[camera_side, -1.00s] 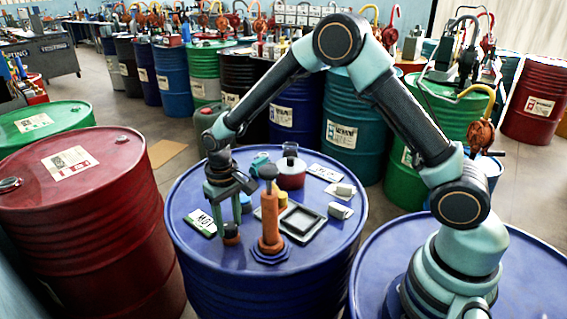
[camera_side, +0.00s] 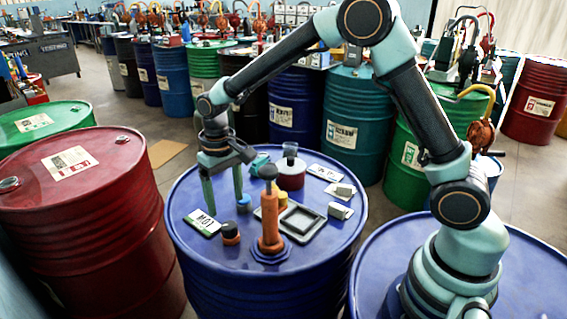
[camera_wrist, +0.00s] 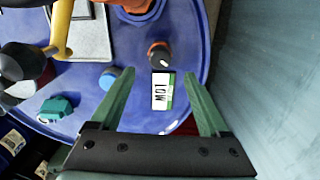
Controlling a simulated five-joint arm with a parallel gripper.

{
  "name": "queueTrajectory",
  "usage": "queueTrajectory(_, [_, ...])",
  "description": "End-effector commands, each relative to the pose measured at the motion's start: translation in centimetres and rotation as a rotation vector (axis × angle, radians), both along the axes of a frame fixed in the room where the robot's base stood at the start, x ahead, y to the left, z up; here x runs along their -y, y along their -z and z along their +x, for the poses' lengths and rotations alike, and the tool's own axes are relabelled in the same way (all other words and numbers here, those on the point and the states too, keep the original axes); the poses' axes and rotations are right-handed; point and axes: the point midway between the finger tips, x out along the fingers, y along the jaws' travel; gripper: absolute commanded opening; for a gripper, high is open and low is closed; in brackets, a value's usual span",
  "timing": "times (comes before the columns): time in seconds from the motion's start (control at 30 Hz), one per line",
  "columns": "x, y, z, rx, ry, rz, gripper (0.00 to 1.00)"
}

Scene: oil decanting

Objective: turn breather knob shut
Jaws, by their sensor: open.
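A black-topped knob with an orange base (camera_side: 231,233) stands on the blue drum top, at the near left. In the wrist view the knob (camera_wrist: 160,55) shows a pale mark on its top, just beyond the fingertips. I cannot tell whether that setting is shut. My gripper (camera_side: 224,201) points down above and behind the knob, its fingers apart and empty. In the wrist view the spread fingers of my gripper (camera_wrist: 159,74) frame a white and green label card (camera_wrist: 163,92) lying beside the knob. Nothing touches the knob.
An orange upright pump (camera_side: 270,225) stands right of the knob. A small blue cap (camera_side: 243,203) sits behind it. A grey square tray (camera_side: 302,237), a red pot (camera_side: 291,175) and small white blocks are further right. The drum's left rim is close by.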

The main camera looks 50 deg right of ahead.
Motion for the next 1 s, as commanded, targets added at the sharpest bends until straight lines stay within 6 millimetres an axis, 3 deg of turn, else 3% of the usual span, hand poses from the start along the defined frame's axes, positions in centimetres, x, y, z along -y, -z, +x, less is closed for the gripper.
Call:
queueTrajectory(0.1, [0.0,-2.3,0.1,0.005,0.0,0.001,0.79])
queueTrajectory(0.33, [0.0,-4.7,0.0,0.001,0.0,0.0,0.79])
queueTrajectory(0.77, [0.0,-5.0,0.0,0.0,0.01,0.0,0.79])
queueTrajectory(0.87, [0.0,-5.0,0.0,0.0,0.079,0.0,0.79])
queueTrajectory(1.0, [0.0,-4.8,0.0,-0.001,0.316,0.0,0.79])
